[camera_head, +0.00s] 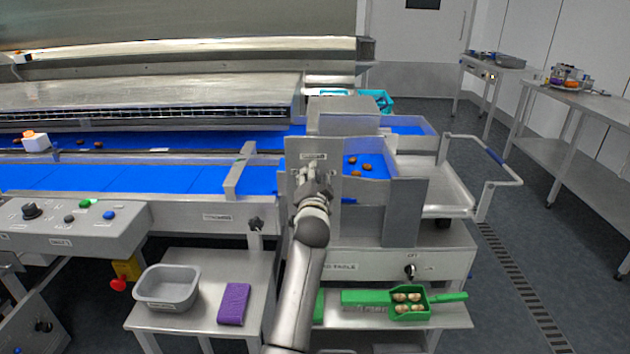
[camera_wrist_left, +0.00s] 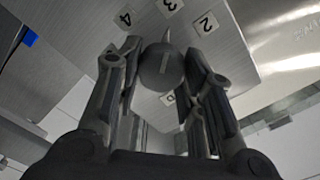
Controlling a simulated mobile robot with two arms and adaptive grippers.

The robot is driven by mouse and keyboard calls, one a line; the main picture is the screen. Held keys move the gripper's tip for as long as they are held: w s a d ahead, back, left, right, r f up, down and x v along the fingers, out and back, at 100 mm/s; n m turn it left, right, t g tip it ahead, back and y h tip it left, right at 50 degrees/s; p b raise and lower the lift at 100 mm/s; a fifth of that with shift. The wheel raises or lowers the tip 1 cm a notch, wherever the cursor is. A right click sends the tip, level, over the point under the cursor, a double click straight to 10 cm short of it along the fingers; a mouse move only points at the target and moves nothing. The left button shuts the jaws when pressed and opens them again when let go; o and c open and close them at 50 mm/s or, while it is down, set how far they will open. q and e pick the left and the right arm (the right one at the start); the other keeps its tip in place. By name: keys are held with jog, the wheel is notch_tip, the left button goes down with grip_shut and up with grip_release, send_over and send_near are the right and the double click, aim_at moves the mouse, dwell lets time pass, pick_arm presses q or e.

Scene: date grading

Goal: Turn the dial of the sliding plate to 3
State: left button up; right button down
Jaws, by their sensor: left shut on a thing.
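The sliding plate (camera_head: 294,160) is an upright grey metal panel at the right end of the blue belt, largely behind my left gripper (camera_head: 314,188) in the head view. In the left wrist view, its dial (camera_wrist_left: 162,68) is a dark round knob with a pointed tip, between the two fingers of my left gripper (camera_wrist_left: 163,75), which is shut on it. The number labels 4 (camera_wrist_left: 125,18), 3 (camera_wrist_left: 169,5) and 2 (camera_wrist_left: 206,23) surround it, with another label below. The tip appears to point toward the 3. My right gripper is not in view.
Several brown dates (camera_head: 358,164) lie on blue belt behind the plate. A grey tub (camera_head: 167,287) and purple cloth (camera_head: 234,304) sit on the lower left table. A green scoop (camera_head: 409,302) with pale items lies at lower right. A control panel (camera_head: 75,226) stands left.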

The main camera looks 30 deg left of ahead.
pick_arm(q)
jog(key=shift+f+n, duration=0.1)
jog(key=shift+n, duration=0.6)
jog(key=o, duration=1)
jog(key=shift+o, duration=0.2)
jog(key=v, duration=0.7)
jog(key=shift+s, duration=0.25)
jog(key=shift+d, duration=0.1)
